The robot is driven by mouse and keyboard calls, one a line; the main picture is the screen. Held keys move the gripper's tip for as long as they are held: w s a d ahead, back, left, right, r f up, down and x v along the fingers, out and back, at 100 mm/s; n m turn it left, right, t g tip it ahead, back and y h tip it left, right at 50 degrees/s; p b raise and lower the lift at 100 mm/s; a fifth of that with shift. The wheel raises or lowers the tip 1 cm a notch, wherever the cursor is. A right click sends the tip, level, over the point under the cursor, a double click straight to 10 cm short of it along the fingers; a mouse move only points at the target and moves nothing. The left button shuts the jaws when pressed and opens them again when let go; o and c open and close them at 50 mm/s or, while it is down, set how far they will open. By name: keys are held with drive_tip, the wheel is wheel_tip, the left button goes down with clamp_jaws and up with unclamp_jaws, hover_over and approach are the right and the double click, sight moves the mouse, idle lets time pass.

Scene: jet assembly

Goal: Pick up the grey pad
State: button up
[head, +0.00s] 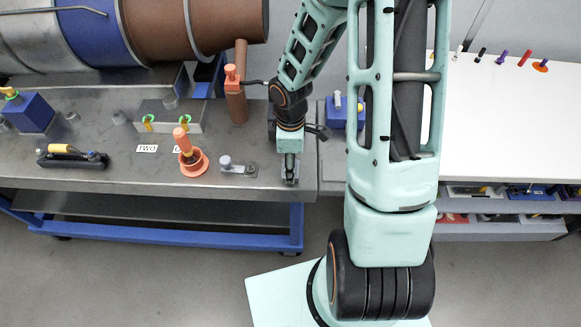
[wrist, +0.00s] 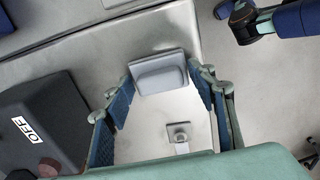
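The grey pad (wrist: 161,80), a raised rounded block on a flat plate, lies between the fingers of my gripper (wrist: 163,84) in the wrist view. My gripper is open, with one blue-textured finger on each side of the pad. The fingers are very near its edges, and I cannot tell whether either touches. In the head view my gripper (head: 290,172) points down at the front right part of the metal bench (head: 225,186). There the pad is hard to make out beneath it.
A small grey knob on a plate (head: 237,167) is left of my gripper, with an orange-handled tool in an orange ring (head: 193,163) beyond it. A black box labelled OFF (wrist: 42,125) stands close to the left finger in the wrist view. The bench's front edge is close.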

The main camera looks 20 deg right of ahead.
drive_tip(key=c, duration=0.9)
drive_tip(key=shift+r, duration=0.5)
wheel_tip(320, 180, up, 2)
drive_tip(key=shift+w+r, duration=0.1)
drive_tip(key=shift+r, duration=0.15)
drive_tip(key=s+a+r, duration=0.2)
drive_tip(key=s+r, duration=0.1)
drive_tip(key=s, duration=0.1)
drive_tip(key=s+a+r+p, duration=0.1)
drive_tip(key=s+a+r, duration=0.2)
drive_tip(key=s, duration=0.1)
drive_tip(key=s+a+r+p, duration=0.1)
drive_tip(key=s+a+r, duration=0.1)
drive_tip(key=s+r, duration=0.1)
drive_tip(key=shift+s+a+r, duration=0.25)
drive_tip(key=shift+s+a, duration=0.05)
drive_tip(key=shift+s, duration=0.15)
